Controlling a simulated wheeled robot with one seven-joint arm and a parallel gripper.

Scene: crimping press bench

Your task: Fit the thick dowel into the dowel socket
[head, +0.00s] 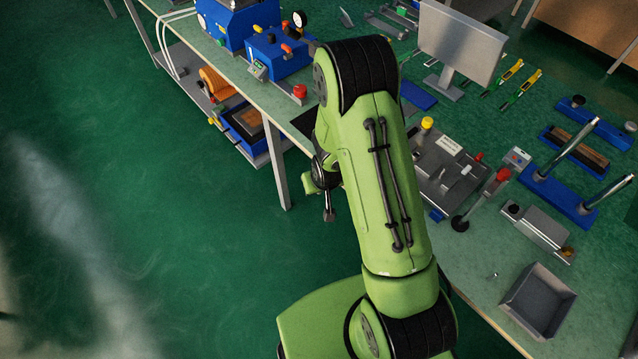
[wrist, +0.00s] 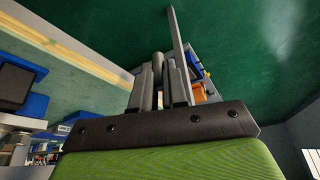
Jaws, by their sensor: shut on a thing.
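In the wrist view my gripper (wrist: 161,88) is shut on a grey, round-topped cylinder, which looks like the thick dowel (wrist: 158,64). The dowel stands up between the two grey fingers, and its lower part is hidden by them. In the head view my gripper (head: 328,205) shows only as a small dark part beyond my green arm, out past the bench's front edge, above the floor. The dowel cannot be told apart there. I cannot make out the dowel socket in either view; my arm covers part of the bench.
A blue machine (head: 277,57) with a red knob stands at the bench's back left. A grey fixture plate (head: 437,160), a monitor (head: 460,42), a blue base with two steel posts (head: 556,196) and a grey open bin (head: 539,300) stand at right. A bench leg (head: 275,165) is near my gripper.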

